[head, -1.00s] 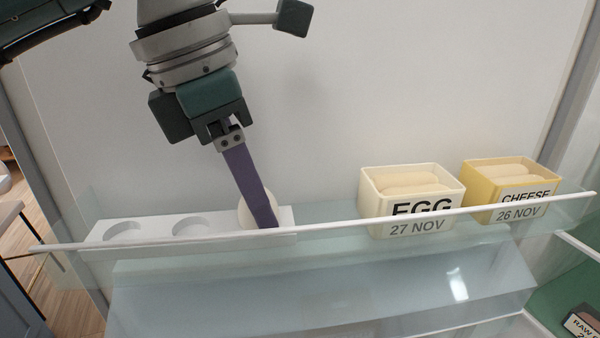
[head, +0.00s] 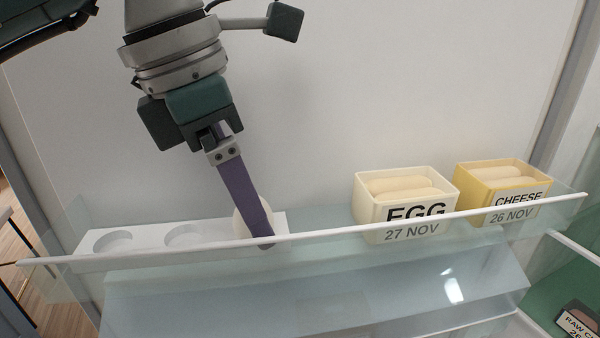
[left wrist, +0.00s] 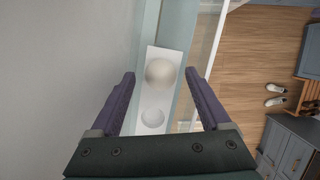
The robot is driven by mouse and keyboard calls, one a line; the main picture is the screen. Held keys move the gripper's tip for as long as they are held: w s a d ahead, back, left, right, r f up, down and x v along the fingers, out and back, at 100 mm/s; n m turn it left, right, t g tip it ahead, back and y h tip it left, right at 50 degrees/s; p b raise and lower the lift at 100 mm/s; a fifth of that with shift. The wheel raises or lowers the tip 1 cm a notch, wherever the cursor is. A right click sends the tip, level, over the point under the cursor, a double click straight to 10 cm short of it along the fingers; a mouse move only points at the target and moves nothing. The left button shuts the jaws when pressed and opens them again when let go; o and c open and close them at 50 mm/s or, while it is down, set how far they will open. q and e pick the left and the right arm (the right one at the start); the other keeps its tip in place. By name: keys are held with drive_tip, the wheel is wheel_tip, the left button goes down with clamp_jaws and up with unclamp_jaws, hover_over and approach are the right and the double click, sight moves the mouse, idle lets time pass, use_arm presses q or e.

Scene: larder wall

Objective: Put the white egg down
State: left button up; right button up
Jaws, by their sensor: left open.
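The white egg (head: 240,222) sits at the right end of a white egg tray (head: 141,239) on the door shelf. The tray's two hollows to its left are empty. My left gripper (head: 266,243) points down at the egg, and its near purple finger hides part of it. In the left wrist view the egg (left wrist: 160,72) lies between the two spread fingers of my left gripper (left wrist: 160,70), with a gap on each side. The tray (left wrist: 152,92) shows one empty hollow there. My right gripper is not in view.
A cream box marked EGG (head: 404,212) and a yellow box marked CHEESE (head: 505,197) stand on the same shelf to the right. A clear front with a white rim (head: 340,232) runs along the shelf. The wall is close behind.

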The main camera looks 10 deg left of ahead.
use_arm(q)
drive_tip(key=p+v, duration=0.6)
drive_tip(key=v, duration=0.5)
drive_tip(key=shift+r, duration=0.4)
drive_tip(key=shift+s, duration=0.1)
